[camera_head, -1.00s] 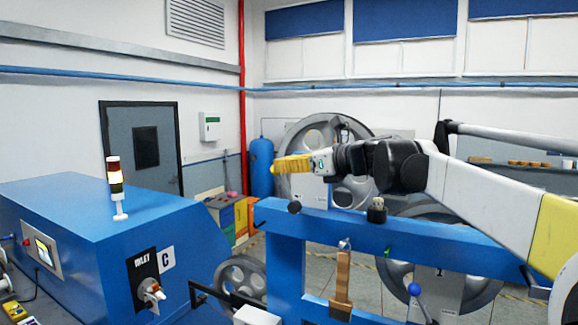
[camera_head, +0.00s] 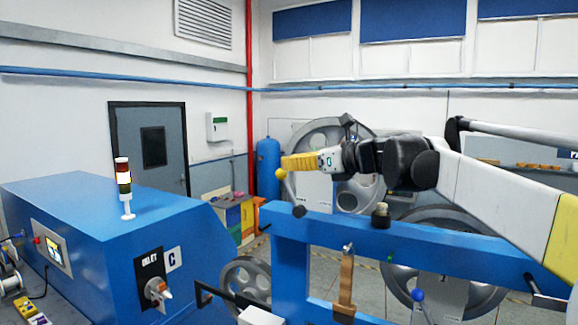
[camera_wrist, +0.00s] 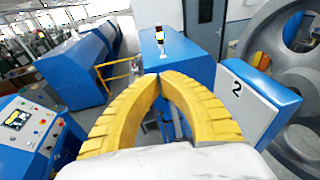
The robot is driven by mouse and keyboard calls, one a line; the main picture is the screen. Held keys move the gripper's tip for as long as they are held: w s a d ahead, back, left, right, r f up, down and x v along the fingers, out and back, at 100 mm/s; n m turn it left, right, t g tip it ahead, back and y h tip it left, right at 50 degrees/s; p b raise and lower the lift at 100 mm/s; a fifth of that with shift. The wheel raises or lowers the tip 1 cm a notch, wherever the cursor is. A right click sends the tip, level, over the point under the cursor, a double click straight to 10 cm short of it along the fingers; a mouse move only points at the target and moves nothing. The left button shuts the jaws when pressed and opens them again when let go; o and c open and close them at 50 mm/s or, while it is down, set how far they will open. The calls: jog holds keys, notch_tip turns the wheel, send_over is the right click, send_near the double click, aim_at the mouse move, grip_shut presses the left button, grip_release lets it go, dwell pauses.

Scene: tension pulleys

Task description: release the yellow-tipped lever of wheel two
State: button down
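The lever's yellow ball tip (camera_head: 281,174) shows in the head view on a thin rod, which rises from a dark pivot (camera_head: 298,211) on the blue frame's left end. My gripper (camera_head: 285,161) has yellow fingers and points left, just above the ball in the picture. Whether they touch, I cannot tell. In the wrist view my gripper's fingertips (camera_wrist: 160,79) meet with nothing visible between them; the lever is not visible there. Wheel two (camera_wrist: 292,60) stands at the right, beside a blue box with a white panel marked 2 (camera_wrist: 242,98).
The blue frame (camera_head: 450,245) runs below my arm. A lever with a blue ball (camera_head: 418,295) stands at the lower right. A blue machine (camera_head: 110,230) with a signal tower (camera_head: 124,190) stands at the left. The air left of my gripper looks clear.

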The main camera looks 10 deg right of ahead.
jog(key=shift+s+d+r+b, duration=1.3)
jog(key=shift+s+d+r, duration=1.85)
jog(key=shift+r, duration=1)
jog(key=s+a+f+n+g+h+b, duration=0.15)
jog(key=s+f+n+b, duration=0.35)
jog(key=f, duration=0.8)
jog(key=s+a+f+n+g+h+b, duration=0.1)
jog(key=s+f+n+h+b, duration=0.2)
jog(key=f+b, duration=0.75)
jog(key=s+a+f+n+g+b, duration=0.1)
jog(key=s+f+n+b, duration=0.3)
jog(key=f, duration=1.2)
jog(key=s+d+f+n+h+b, duration=0.2)
jog(key=s+f+n+b, duration=0.3)
jog(key=f, duration=1)
jog(key=s+d+f+n+h+b, duration=0.2)
jog(key=s+f+b, duration=0.5)
jog(key=f, duration=0.8)
jog(key=s+d+f+n+h+b, duration=0.3)
jog(key=s+f+n+b, duration=0.3)
jog(key=f, duration=1)
jog(key=n+b, duration=0.1)
jog(key=b, duration=0.2)
jog(key=shift+s+d+n+g, duration=0.3)
jog(key=shift+d+g, duration=0.05)
jog(key=shift+d, duration=0.05)
jog(key=shift+f, duration=0.1)
